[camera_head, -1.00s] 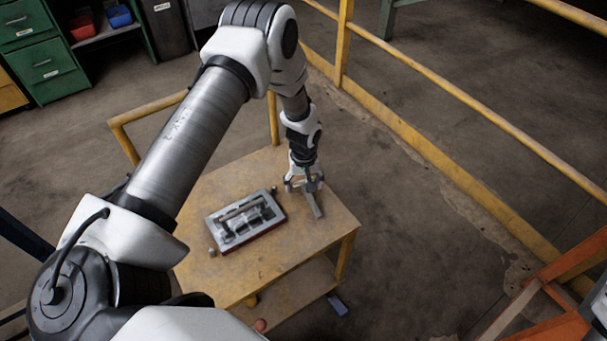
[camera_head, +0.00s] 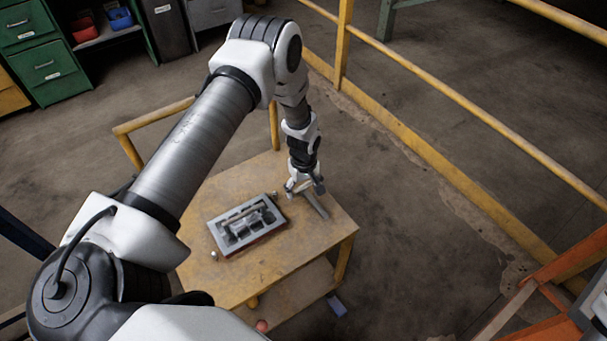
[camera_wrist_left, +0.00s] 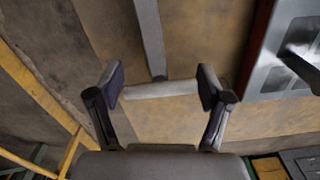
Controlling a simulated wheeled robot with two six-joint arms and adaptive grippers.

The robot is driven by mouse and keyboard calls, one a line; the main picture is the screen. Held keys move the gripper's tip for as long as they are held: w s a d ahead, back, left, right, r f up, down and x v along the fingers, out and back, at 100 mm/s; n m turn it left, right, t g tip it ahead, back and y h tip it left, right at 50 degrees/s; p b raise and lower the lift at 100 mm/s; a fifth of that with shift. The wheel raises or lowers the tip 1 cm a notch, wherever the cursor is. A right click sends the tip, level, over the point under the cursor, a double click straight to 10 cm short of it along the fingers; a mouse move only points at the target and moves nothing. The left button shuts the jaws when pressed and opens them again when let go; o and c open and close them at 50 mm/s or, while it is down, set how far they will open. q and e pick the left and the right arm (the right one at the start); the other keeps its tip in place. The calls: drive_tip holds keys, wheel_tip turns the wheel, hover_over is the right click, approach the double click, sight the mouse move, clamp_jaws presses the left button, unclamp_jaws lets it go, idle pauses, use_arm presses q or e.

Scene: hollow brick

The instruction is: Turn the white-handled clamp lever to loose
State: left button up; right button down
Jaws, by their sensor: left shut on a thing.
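The white handle (camera_wrist_left: 160,90) of the clamp lever lies crosswise between the fingertips in the left wrist view. A grey bar (camera_wrist_left: 150,40) runs from the handle to the top of that view. My left gripper (camera_head: 304,187) is shut on the handle, above the table's far right part. The bar also shows in the head view (camera_head: 317,206), slanting down to the right from the gripper. In the head view the fingers largely hide the handle. My right gripper is not in view.
A grey block with pockets (camera_head: 231,240) sits on the yellow table (camera_head: 215,284), left of the gripper, and shows at the right of the wrist view (camera_wrist_left: 265,77). Small knobs stand near its corners. A yellow railing (camera_head: 450,127) runs behind. The table's front right is clear.

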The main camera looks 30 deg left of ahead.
sight(305, 185)
use_arm(q)
drive_tip(key=o, duration=1.1)
drive_tip(key=shift+w+d, duration=0.1)
drive_tip(key=shift+r, duration=0.1)
wheel_tip(305, 185, up, 12)
